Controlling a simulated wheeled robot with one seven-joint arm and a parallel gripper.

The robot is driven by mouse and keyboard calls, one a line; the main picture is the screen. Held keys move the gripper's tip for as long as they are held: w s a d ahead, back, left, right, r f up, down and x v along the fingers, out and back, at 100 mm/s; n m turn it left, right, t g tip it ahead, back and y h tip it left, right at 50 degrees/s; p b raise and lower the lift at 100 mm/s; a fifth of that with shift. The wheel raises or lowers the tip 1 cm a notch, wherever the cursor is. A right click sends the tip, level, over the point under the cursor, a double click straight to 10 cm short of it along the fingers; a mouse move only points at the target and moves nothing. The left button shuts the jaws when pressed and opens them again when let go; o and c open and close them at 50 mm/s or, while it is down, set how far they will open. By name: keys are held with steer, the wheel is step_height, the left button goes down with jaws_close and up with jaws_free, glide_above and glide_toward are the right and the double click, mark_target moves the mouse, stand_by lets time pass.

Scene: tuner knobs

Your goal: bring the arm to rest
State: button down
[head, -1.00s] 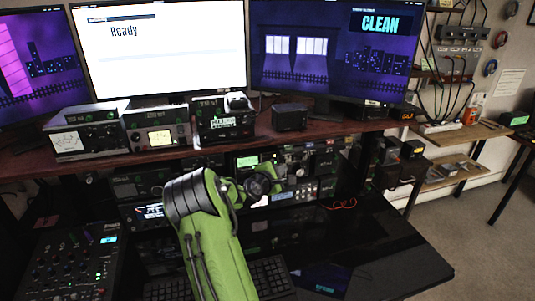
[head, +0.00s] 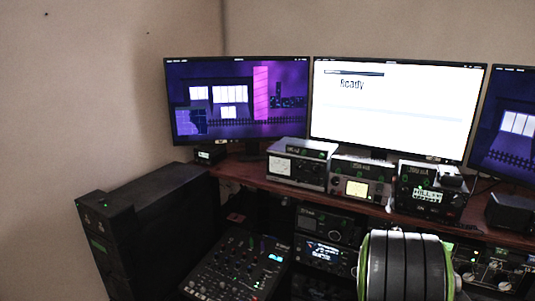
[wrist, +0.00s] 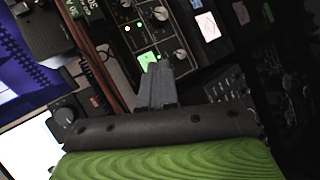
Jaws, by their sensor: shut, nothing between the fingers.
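My gripper (wrist: 157,88) shows in the wrist view as grey fingers pressed together, with nothing between them. It points toward a panel with several knobs (wrist: 181,54) and a small green-lit display (wrist: 148,58). I cannot tell how far the fingertips are from the panel. In the head view only a dark ringed joint of my arm with green edges shows at the bottom right, and my gripper is out of that picture.
A wooden shelf (head: 246,177) carries several radio units under the monitors (head: 398,108). A mixer (head: 236,262) sits below on the left, beside a tall black cabinet (head: 165,230). A knobbed radio front (head: 504,270) is right of my arm. Bare wall (head: 110,90) fills the far left.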

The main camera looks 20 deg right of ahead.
steer(key=a+r+m+t+y+p, duration=0.1)
steer(key=a+r+t+y, duration=0.15)
steer(key=a, duration=0.95)
steer(key=a+r+m+t+y+p, duration=0.1)
steer(key=a+r+y, duration=0.3)
steer(key=a, duration=0.7)
steer(key=s+a+y, duration=0.2)
steer(key=s+a, duration=0.4)
steer(key=a, duration=0.3)
steer(key=s+a+r+y+p, duration=0.1)
steer(key=s+a+y, duration=0.2)
steer(key=s+a, duration=0.4)
steer(key=a, duration=0.3)
steer(key=shift+s+r+p, duration=0.15)
steer(key=shift+r+p, duration=0.15)
